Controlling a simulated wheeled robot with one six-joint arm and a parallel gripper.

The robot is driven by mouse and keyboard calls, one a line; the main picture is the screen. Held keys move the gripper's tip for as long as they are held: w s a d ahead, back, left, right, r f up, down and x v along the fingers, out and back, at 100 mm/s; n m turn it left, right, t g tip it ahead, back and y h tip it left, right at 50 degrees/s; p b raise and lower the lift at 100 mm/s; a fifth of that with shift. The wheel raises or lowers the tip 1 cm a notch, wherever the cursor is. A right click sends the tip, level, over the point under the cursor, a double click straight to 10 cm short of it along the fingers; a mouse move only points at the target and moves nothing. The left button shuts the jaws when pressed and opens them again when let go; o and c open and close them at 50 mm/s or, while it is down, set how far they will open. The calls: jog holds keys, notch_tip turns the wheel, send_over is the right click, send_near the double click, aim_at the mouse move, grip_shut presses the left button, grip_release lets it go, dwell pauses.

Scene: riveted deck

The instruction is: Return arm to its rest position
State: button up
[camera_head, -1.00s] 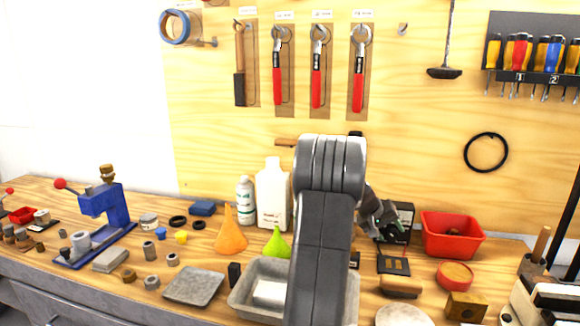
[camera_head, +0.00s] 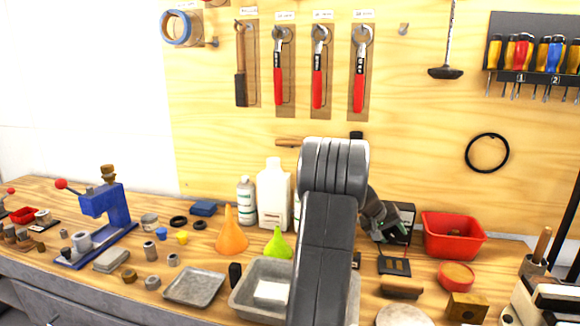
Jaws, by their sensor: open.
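My arm rises from the bottom middle of the head view, in dark grey links with a ribbed rounded joint at the top. My gripper (camera_head: 381,222) shows only in part, just right of the arm's upper link, in front of the dark box at the back of the bench. It is open, and I see nothing held in it. The arm hides the rest of the wrist and the right part of the grey tray (camera_head: 243,299) behind it.
The wooden bench is crowded: a blue press (camera_head: 105,212), an orange funnel (camera_head: 231,236), a green funnel (camera_head: 277,244), a white jug (camera_head: 273,196), a red bin (camera_head: 452,237) and a wooden block (camera_head: 466,307). Wrenches hang on the pegboard (camera_head: 420,130) behind. Air above the bench is free.

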jog(key=v, duration=1.4)
jog(key=x, duration=1.4)
jog(key=shift+d+f, duration=0.1)
jog(key=shift+f, duration=0.05)
jog(key=shift+w+d+r+p, duration=0.1)
jog(key=shift+r+p, duration=0.1)
jog(key=shift+p, duration=0.6)
jog(key=shift+r+y+p, duration=0.15)
jog(key=shift+y+p, duration=0.15)
jog(key=shift+p, duration=0.55)
jog(key=shift+y+p, duration=0.3)
jog(key=shift+p, duration=0.55)
jog(key=y+p, duration=0.1)
jog(key=p, duration=0.5)
jog(key=shift+d+m+t+y+p, duration=0.1)
jog(key=shift+m+t+y+p, duration=0.2)
